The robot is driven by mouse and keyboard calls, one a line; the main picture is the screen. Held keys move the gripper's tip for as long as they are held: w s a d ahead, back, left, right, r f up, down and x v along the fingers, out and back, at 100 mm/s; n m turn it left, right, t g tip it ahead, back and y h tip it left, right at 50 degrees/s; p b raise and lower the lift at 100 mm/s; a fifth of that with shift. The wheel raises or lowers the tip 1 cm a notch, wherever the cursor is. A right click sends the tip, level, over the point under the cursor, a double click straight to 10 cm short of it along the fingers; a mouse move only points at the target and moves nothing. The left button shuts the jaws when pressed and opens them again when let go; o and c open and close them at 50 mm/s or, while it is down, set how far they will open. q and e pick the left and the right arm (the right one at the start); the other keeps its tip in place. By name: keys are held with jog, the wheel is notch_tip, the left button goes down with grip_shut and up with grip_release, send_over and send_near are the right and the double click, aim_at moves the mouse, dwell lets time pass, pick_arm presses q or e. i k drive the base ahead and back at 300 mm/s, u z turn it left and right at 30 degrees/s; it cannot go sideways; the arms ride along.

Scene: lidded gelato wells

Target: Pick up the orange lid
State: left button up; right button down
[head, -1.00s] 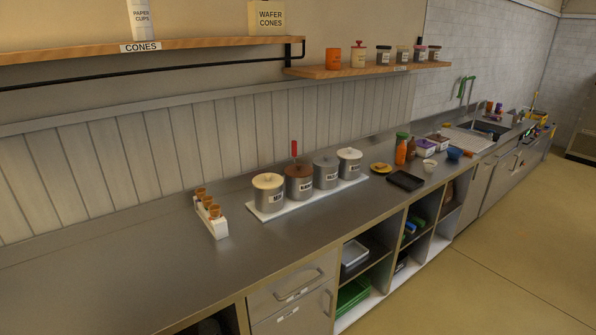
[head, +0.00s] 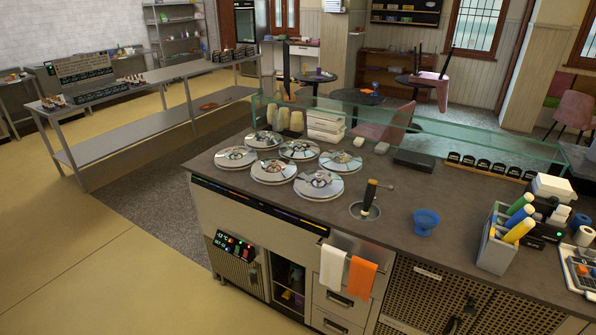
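Several round silver-coloured lids cover the wells at the left end of the gelato counter (head: 420,192), in two rows. They include a front left lid (head: 237,154), a front middle lid (head: 273,172), a front right lid (head: 319,186), and a back right lid (head: 341,161). All look shiny and reflective with a small knob or handle in the middle. I cannot pick out an orange lid among them at this distance. Neither of my grippers shows in the head view.
A glass guard (head: 430,142) runs along the counter's far side. A scoop well (head: 365,209), a blue bowl (head: 426,222) and a grey holder (head: 495,247) stand right of the lids. White and orange towels (head: 362,278) hang in front. Floor (head: 90,270) at left is clear.

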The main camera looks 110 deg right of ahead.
aim_at(270, 170)
jog(key=z, duration=3.45)
